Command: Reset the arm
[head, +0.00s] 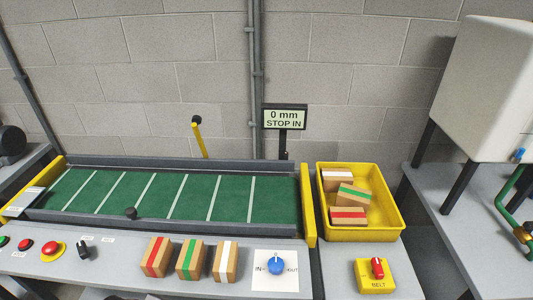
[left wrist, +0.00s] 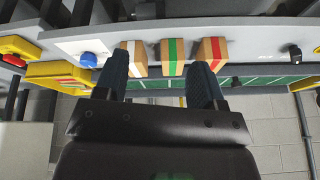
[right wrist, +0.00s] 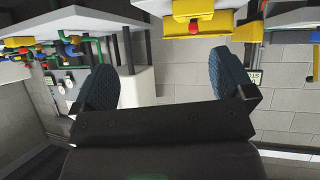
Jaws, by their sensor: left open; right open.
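My left gripper (left wrist: 160,78) shows in the left wrist view with its two dark fingers spread and nothing between them. Beyond its fingertips are three boxes, striped white, green and red. My right gripper (right wrist: 163,78) shows in the right wrist view with its fingers wide apart and empty. Neither gripper shows in the head view. A yellow lever with a black tip (head: 199,136) stands behind the belt, leaning slightly. A blue knob (head: 276,264) sits on a white plate marked IN and OUT. A display (head: 285,117) reads "0 mm STOP IN".
A green conveyor belt (head: 155,193) has a small black knob at its front edge. Red-striped (head: 155,257), green-striped (head: 190,260) and white-striped (head: 225,261) boxes stand before it. A yellow crate (head: 396,222) holds three boxes. A red switch (head: 377,267) sits on a yellow BELT box.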

